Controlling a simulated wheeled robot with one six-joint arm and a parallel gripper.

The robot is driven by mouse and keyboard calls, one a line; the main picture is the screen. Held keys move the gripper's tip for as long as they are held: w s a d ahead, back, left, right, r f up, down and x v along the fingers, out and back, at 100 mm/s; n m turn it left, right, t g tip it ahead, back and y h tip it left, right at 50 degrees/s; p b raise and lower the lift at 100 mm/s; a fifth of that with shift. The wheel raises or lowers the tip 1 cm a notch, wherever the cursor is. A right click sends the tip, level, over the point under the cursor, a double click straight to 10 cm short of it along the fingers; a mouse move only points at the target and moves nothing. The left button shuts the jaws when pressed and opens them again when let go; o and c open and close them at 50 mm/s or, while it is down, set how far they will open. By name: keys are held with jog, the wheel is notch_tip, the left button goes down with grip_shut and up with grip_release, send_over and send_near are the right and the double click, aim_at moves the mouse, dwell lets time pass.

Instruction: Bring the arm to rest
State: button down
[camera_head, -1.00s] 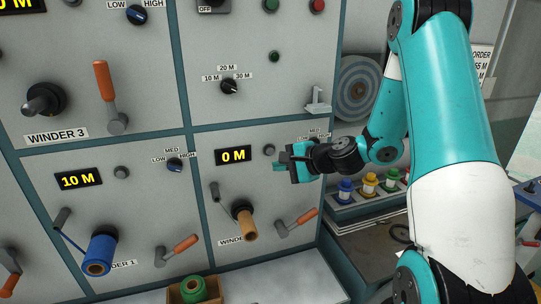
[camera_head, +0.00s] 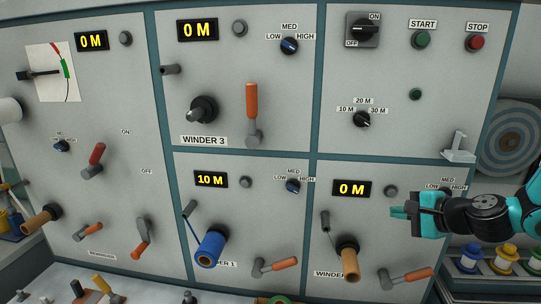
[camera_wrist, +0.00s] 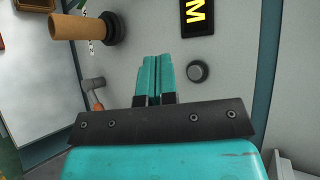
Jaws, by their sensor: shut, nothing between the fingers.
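My gripper (camera_head: 400,212) is at the right of the head view, in front of the lower right winder panel, beside the "0 M" display (camera_head: 352,188). Its teal fingers point left toward the panel. In the wrist view the fingers (camera_wrist: 153,75) lie together with nothing between them, next to a round grey button (camera_wrist: 198,71). The fingers look apart from the panel face, but the exact gap cannot be told. Most of my arm is outside the head view.
A tan spool (camera_head: 349,262) and an orange-handled lever (camera_head: 405,276) sit below my gripper. A blue spool (camera_head: 209,248) is on the panel to the left. Small coloured spools (camera_head: 503,258) stand at the right. A grey bracket (camera_head: 459,147) juts out above.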

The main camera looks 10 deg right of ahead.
jog(key=s+a+r+n+g+y+b, duration=0.1)
jog(key=s+a+n+g, duration=0.25)
jog(key=a+n, duration=0.2)
jog(key=s+a+n+g+b, duration=0.2)
jog(key=s+a+n, duration=0.2)
jog(key=a, duration=0.3)
jog(key=s+a+r+n+g+y+b, duration=0.1)
jog(key=s+a+n+g, duration=0.15)
jog(key=a+n, duration=0.35)
jog(key=s+a+n+g+h+b, duration=0.2)
jog(key=s+n, duration=0.5)
jog(key=s, duration=0.8)
jog(key=shift+s+a+n+g+h+b, duration=0.4)
jog(key=shift+a+g+h, duration=0.35)
jog(key=shift+a, duration=0.2)
